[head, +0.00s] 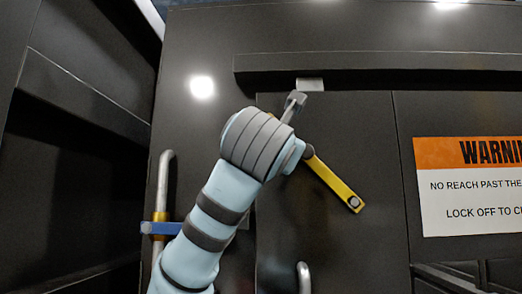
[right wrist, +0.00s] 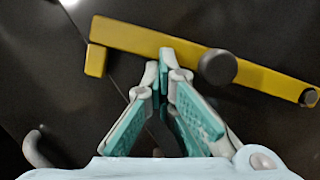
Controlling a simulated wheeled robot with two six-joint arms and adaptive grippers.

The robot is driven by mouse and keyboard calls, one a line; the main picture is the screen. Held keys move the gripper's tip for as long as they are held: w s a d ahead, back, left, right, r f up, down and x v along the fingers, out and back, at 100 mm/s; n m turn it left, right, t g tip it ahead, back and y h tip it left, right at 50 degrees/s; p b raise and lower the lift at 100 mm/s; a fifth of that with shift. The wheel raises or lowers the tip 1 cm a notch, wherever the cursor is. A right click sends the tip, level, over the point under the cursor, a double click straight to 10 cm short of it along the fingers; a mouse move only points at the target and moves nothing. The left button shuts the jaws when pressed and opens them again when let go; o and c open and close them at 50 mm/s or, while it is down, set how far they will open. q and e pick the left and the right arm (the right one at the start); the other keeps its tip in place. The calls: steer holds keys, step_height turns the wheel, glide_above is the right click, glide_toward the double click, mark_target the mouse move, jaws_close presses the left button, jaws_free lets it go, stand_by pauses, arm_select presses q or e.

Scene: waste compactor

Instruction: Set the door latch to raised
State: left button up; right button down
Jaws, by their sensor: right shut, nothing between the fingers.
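The yellow door latch (head: 335,184) is a flat bar on the dark door panel (head: 350,125). The left gripper is not in view.
A vertical metal handle (head: 163,180) with a blue bar (head: 160,228) stands at left. Another handle (head: 304,277) is at the bottom of the door. A warning sign (head: 470,185) is at right.

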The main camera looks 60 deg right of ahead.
stand_by(0.4)
steer(key=w+a+f+b, duration=0.1)
steer(key=a+f+b, duration=0.3)
steer(key=a, duration=0.6)
steer(key=shift+a+f+b, duration=0.25)
steer(key=shift+b, duration=0.25)
steer(key=shift+s+a, duration=0.1)
steer(key=shift+a, duration=0.05)
